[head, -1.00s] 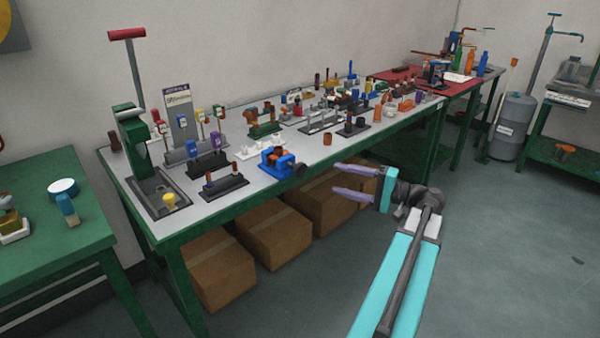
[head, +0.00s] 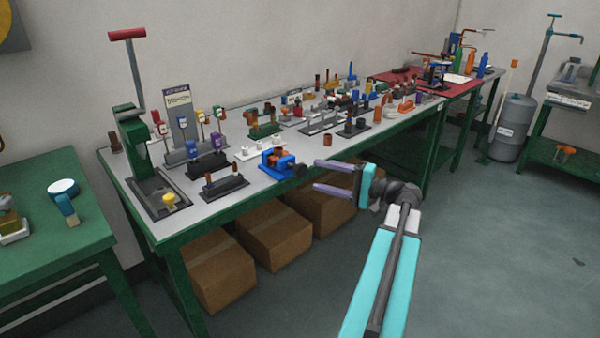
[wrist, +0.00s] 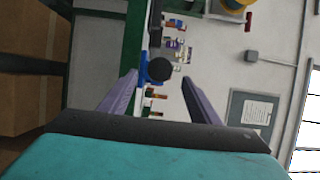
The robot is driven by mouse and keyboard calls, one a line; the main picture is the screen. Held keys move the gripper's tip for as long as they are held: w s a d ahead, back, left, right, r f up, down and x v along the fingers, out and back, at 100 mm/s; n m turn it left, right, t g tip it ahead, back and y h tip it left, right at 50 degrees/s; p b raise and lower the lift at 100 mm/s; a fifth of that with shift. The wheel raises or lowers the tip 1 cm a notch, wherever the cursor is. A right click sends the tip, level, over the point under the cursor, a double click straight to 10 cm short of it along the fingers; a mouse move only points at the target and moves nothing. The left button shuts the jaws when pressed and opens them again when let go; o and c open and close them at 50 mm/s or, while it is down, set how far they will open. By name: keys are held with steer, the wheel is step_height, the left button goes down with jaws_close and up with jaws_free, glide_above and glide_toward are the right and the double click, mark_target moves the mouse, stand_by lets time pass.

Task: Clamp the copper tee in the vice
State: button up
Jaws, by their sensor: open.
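The blue vice (head: 283,164) stands near the front edge of the long bench, its dark round handle end facing my gripper. An orange-brown copper piece, likely the copper tee (head: 269,154), sits at the vice's jaws; whether it is clamped I cannot tell. My gripper (head: 316,175) is open and empty, just off the bench edge to the right of the vice, with its purple fingers pointing left toward it. In the wrist view the vice (wrist: 158,69) shows between the two spread fingers (wrist: 158,80), its dark knob nearest the camera. The copper piece is not clear there.
The long bench (head: 233,202) carries several racks and fittings behind and beside the vice. A copper cup-like piece (head: 328,140) stands right of it. Cardboard boxes (head: 273,235) sit under the bench. A green table (head: 60,235) is at left.

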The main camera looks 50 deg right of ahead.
mark_target(303, 171)
steer(key=shift+x, duration=3.85)
steer(key=c, duration=0.9)
steer(key=shift+a, duration=0.15)
steer(key=shift+c, duration=0.6)
